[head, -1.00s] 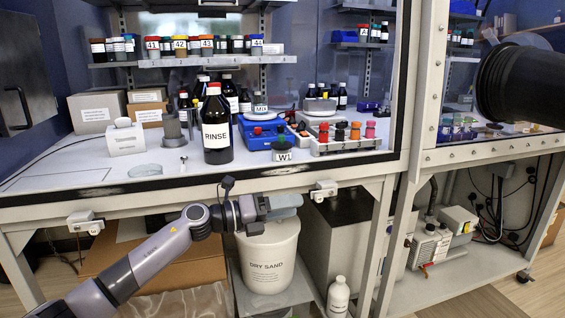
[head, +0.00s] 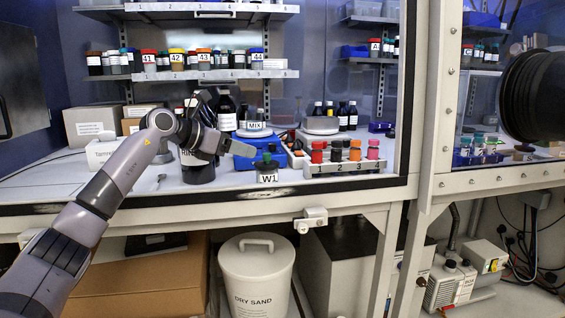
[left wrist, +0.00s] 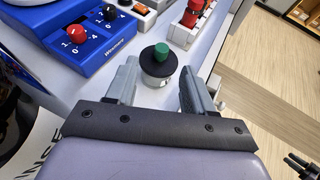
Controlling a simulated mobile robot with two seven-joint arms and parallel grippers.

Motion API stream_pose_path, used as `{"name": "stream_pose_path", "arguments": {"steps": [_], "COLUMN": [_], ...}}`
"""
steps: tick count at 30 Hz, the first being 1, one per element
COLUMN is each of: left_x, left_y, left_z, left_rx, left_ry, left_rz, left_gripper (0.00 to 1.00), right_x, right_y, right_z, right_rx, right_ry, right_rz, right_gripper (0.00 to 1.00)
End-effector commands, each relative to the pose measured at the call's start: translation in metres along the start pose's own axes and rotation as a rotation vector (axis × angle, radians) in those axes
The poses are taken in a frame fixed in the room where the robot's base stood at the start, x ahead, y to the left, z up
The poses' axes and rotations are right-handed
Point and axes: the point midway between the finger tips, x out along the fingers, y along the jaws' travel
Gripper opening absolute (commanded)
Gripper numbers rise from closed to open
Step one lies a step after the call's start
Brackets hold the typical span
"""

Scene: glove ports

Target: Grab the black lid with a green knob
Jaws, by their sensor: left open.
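The black lid with a green knob (head: 267,160) sits on a small jar labelled W1 (head: 268,178) near the front edge of the bench. In the left wrist view the green knob (left wrist: 161,52) and black lid (left wrist: 150,63) show from above. My left gripper (head: 238,147) is inside the hood, just left of the jar in the head view. In the left wrist view my left gripper (left wrist: 158,76) is open and empty, with the lid between and just beyond its fingertips.
The dark RINSE bottle (head: 198,172) stands close behind my left arm, partly hidden. A blue stirrer (left wrist: 95,42) with knobs is left of the jar in the wrist view. A numbered rack (head: 345,167) with coloured-cap bottles is at its right. The hood's front rail (head: 240,196) runs below.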

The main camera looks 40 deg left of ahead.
Motion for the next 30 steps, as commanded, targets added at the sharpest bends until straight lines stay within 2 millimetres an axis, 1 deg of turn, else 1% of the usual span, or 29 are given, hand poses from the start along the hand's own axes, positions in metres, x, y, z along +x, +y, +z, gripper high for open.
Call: {"name": "stream_pose_path", "arguments": {"steps": [2,10,18,20,24,29,30], "left_x": [0.002,0.025,0.06,0.066,0.071,0.071,0.071], "left_y": [0.001,-0.001,-0.003,-0.003,-0.003,-0.002,-0.002], "left_z": [0.001,0.001,0.001,0.0,0.0,-0.001,-0.001], "left_rx": [0.0,-0.001,-0.002,-0.003,0.0,0.001,0.001], "left_ry": [-0.001,-0.002,-0.002,-0.001,-0.001,0.0,0.0], "left_rz": [0.001,-0.001,-0.002,-0.001,0.0,0.001,0.001], "left_gripper": [0.53,0.53,0.53,0.53,0.53,0.53,0.49], "right_x": [-0.001,-0.007,-0.01,-0.01,-0.01,-0.009,-0.009], "right_y": [0.0,-0.003,-0.004,-0.004,-0.004,-0.003,-0.003], "right_z": [0.0,0.006,0.004,0.003,0.002,-0.001,-0.001], "right_rx": [0.0,0.008,0.011,0.011,0.011,0.009,0.009], "right_ry": [-0.001,-0.023,-0.025,-0.025,-0.022,-0.017,-0.016], "right_rz": [0.0,-0.002,-0.003,-0.003,-0.003,-0.002,-0.002], "right_gripper": [0.43,0.43,0.43,0.43,0.43,0.43,0.43]}}
